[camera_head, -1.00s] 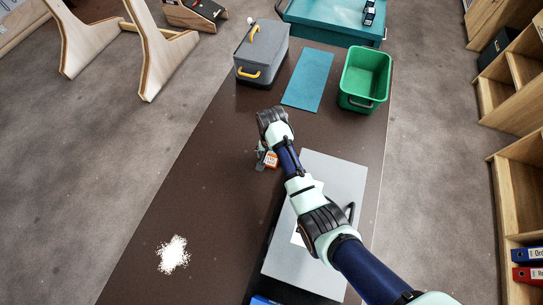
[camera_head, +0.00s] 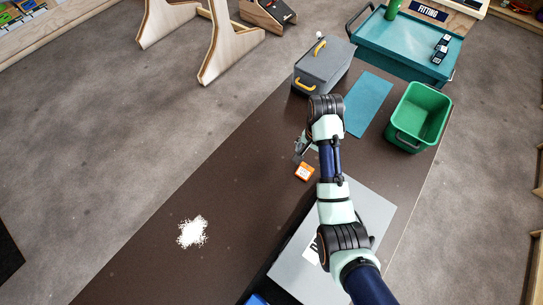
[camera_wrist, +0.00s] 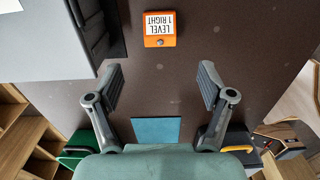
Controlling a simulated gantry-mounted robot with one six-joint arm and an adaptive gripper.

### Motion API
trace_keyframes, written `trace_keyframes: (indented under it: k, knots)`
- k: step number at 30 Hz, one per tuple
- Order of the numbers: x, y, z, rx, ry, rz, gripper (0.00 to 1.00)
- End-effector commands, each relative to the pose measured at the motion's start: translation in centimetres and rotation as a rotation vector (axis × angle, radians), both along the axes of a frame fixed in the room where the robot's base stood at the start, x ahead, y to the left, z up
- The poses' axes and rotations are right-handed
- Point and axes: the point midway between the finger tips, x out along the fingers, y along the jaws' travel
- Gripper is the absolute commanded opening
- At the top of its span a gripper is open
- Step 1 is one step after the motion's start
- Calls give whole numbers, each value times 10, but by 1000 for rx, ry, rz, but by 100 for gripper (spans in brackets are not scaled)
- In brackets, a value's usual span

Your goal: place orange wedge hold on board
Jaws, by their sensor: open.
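The orange wedge hold (camera_head: 304,172) lies on the dark brown table, left of the grey board (camera_head: 377,203). In the wrist view the hold (camera_wrist: 160,28) shows a white label reading "LEVEL 1 RIGHT" and a round bolt spot. My gripper (camera_head: 303,150) is just beyond the hold in the head view, partly hidden by my arm. In the wrist view my gripper (camera_wrist: 160,82) is open and empty, its fingers wide apart, with the hold ahead of the tips and apart from them. My arm covers part of the board, whose edge (camera_wrist: 45,45) shows at upper left in the wrist view.
A grey box with yellow handles (camera_head: 325,66), a teal mat (camera_head: 368,103) and a green bin (camera_head: 419,117) stand at the far end. White powder (camera_head: 192,232) lies at the table's near left.

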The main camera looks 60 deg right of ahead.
Motion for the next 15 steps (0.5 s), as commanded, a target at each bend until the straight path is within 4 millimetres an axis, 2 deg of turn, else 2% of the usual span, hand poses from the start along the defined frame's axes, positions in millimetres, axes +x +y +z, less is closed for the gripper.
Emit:
trace_keyframes:
  k: [7, 8, 10, 11, 13, 14, 15]
  knots:
    - [1, 1, 0, -1, -1, 3, 80]
    - [3, 2, 0, -6, -5, 13, 80]
    - [21, 16, 3, -43, -34, 87, 80]
    - [35, 27, 6, -73, -58, 146, 80]
    - [76, 67, 20, -173, -142, 340, 80]
    - [95, 91, 28, -227, -189, 444, 80]
    - [119, 127, 43, -305, -257, 589, 80]
